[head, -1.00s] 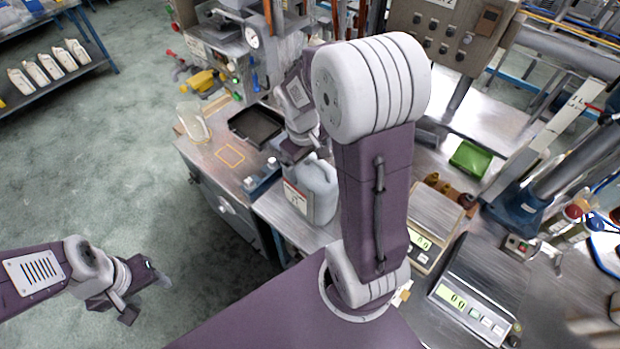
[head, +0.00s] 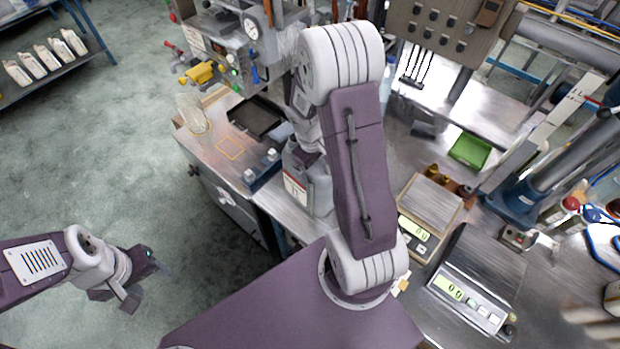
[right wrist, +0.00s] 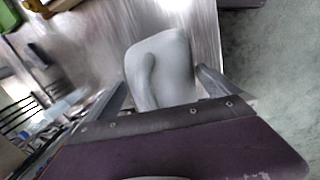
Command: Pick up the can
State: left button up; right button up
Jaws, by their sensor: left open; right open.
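The can is a pale grey jerry can with a white and red label (head: 297,187). It stands on the metal bench near its front edge, partly hidden by my right arm in the head view. In the right wrist view the can (right wrist: 172,62), with its curved handle, lies between the two fingers of my right gripper (right wrist: 161,82). That gripper is open, with a visible gap at each side of the can. In the head view the right gripper is mostly hidden behind my arm. My left gripper (head: 150,279) is open and empty above the floor at lower left.
A black tray (head: 256,117), a clear jug (head: 192,114) and a small blue holder (head: 262,170) are on the bench left of the can. Two scales (head: 432,203) (head: 470,290) and a green tray (head: 469,151) are to the right.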

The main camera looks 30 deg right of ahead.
jog(key=c, duration=1.5)
jog(key=shift+r, duration=0.1)
